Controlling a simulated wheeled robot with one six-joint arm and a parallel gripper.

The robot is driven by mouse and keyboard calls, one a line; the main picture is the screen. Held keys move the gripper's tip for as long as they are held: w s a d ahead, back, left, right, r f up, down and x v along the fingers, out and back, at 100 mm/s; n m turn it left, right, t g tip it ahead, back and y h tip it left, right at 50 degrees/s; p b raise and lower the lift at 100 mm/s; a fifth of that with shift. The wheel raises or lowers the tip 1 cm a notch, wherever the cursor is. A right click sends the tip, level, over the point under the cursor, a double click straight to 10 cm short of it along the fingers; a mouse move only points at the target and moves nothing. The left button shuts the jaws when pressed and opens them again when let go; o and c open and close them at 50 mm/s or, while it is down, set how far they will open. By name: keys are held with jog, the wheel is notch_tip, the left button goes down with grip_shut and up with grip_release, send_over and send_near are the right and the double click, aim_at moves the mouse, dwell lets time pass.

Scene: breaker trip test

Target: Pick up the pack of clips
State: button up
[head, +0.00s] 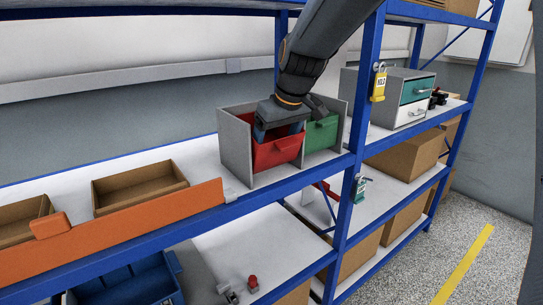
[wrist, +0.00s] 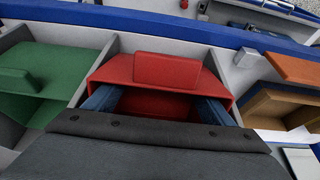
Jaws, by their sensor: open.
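I cannot make out a pack of clips in either view. My gripper (head: 280,132) is at the red bin (head: 277,154), which sits in a grey divided holder (head: 236,150) on the shelf. In the wrist view the two blue fingers of my gripper (wrist: 158,104) are spread apart inside the red bin (wrist: 160,72), near its side walls. The gripper is open, and no object shows between the fingers. The dark gripper body hides the rear of the bin.
A green bin (head: 321,133) stands to the right in the same holder. Cardboard trays (head: 140,188) and an orange rail (head: 110,232) lie to the left.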

jog(key=c, duration=1.2)
jog(key=shift+o, duration=0.2)
